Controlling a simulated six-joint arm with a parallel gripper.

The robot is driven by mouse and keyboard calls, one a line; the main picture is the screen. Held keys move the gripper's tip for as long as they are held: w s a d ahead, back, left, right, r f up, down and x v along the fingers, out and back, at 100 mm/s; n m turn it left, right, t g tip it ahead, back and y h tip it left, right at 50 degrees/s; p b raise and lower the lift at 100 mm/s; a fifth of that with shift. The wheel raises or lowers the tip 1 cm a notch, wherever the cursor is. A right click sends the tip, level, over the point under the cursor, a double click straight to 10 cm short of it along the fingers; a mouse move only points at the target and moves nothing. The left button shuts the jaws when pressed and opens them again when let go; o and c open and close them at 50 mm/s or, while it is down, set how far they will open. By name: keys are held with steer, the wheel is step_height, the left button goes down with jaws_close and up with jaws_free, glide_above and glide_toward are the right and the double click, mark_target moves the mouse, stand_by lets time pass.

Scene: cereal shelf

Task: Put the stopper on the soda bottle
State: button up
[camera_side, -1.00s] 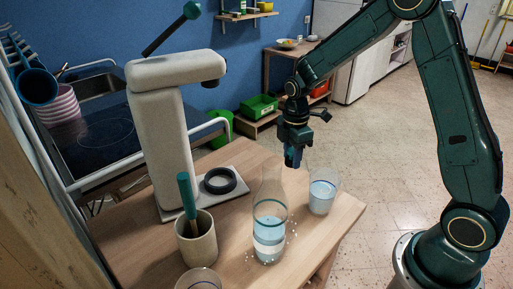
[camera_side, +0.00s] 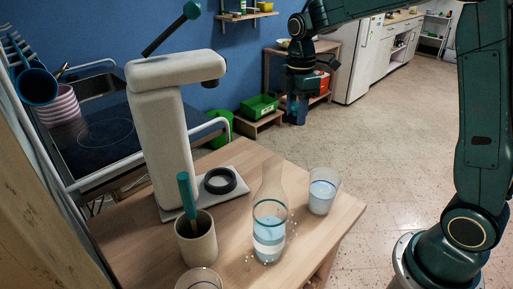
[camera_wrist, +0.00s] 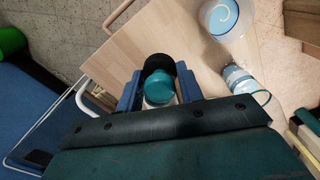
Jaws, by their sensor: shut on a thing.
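The soda bottle (camera_side: 268,228) stands upright on the wooden table, clear with blue and white bands, its narrow neck uncovered. It also shows at the right of the wrist view (camera_wrist: 240,82). My gripper (camera_side: 297,110) is raised in the air beyond the bottle, apart from it and higher in the picture. In the wrist view my gripper (camera_wrist: 158,92) is shut on a teal rounded piece with a dark round part, which appears to be the stopper (camera_wrist: 159,87). The stopper cannot be made out in the side view.
A glass of bluish liquid (camera_side: 322,192) stands right of the bottle. A cup with a teal-handled tool (camera_side: 196,240) stands left. A tall grey lever press (camera_side: 160,135) with a black ring (camera_side: 220,181) on its base stands behind. Air around my gripper looks clear.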

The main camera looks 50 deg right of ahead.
stand_by(0.5)
steer(key=shift+a+r+n, duration=0.25)
steer(key=shift+a+n, duration=0.05)
steer(key=shift+a, duration=0.25)
steer(key=s+a+r+n, duration=0.2)
steer(key=a+r+n, duration=0.15)
steer(key=a, duration=0.25)
steer(key=s+a+r+n, duration=0.2)
steer(key=a+r+n, duration=0.1)
steer(key=a+n, duration=0.3)
step_height(320, 180, up, 6)
steer(key=n, duration=0.8)
glide_above(273, 163)
steer(key=shift+a+r, duration=0.1)
steer(key=shift+f, duration=0.25)
steer(key=shift+f, duration=2.95)
steer(key=shift+f, duration=0.2)
